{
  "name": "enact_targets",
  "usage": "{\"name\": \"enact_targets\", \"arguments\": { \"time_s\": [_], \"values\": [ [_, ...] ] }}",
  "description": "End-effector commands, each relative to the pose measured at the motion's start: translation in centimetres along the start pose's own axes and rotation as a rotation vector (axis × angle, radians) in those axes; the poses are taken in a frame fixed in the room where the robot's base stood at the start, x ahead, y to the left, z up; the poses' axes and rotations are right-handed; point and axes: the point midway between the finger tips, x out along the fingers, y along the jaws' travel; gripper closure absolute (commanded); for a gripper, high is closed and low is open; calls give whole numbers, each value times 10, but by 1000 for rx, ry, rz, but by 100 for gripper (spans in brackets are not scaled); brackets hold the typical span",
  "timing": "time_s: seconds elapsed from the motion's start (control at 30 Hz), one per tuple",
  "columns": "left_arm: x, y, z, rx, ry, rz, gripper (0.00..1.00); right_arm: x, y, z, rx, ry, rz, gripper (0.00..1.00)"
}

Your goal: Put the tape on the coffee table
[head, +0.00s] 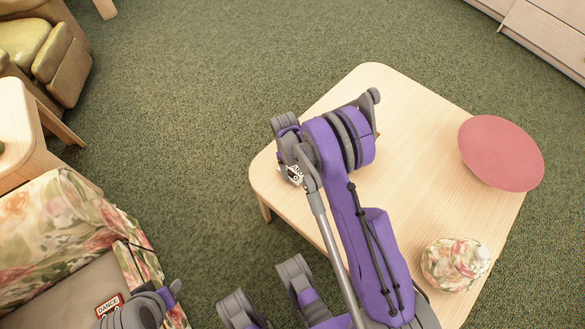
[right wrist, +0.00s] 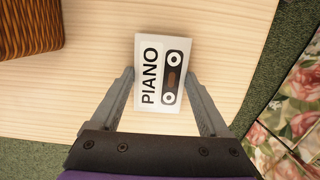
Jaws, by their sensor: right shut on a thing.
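A white cassette tape (right wrist: 148,62) with the word PIANO and a black cassette picture is between the fingertips of my right gripper (right wrist: 162,76). The gripper is shut on it, over the pale wooden coffee table (head: 430,130). I cannot tell whether the tape touches the tabletop. In the head view a small piece of the tape (head: 294,174) shows beside my right arm, which hides the rest and the fingers. A second tape, red and marked DANCE (head: 108,304), lies on the floral armchair's seat at the lower left. My left gripper does not show clearly.
A pink plate (head: 501,153) and a floral jar (head: 455,264) stand on the table's right side. A brown woven object (right wrist: 28,25) is near the tape. The floral armchair (head: 75,220), a side table (head: 20,130) and a green armchair (head: 45,45) stand left. Green carpet lies between.

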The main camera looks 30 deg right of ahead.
Motion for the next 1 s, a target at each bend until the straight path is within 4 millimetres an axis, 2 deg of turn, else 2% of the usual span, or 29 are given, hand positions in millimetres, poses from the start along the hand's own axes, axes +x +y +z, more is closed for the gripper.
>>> {"name": "enact_targets", "arguments": {
  "time_s": [0.23,0.27,0.37,0.6,0.73,0.87,1.0],
  "values": [
    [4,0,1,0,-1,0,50,4,0,-1,0,0,0,77],
    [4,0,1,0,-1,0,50,4,0,0,0,0,0,17],
    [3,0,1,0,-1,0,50,3,0,0,0,0,0,0],
    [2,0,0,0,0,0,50,2,0,0,0,0,0,0],
    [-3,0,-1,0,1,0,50,-8,0,0,0,0,0,0],
    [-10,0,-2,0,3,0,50,-32,0,1,0,1,0,0],
    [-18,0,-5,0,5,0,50,-64,0,1,0,1,0,0]
  ]
}}
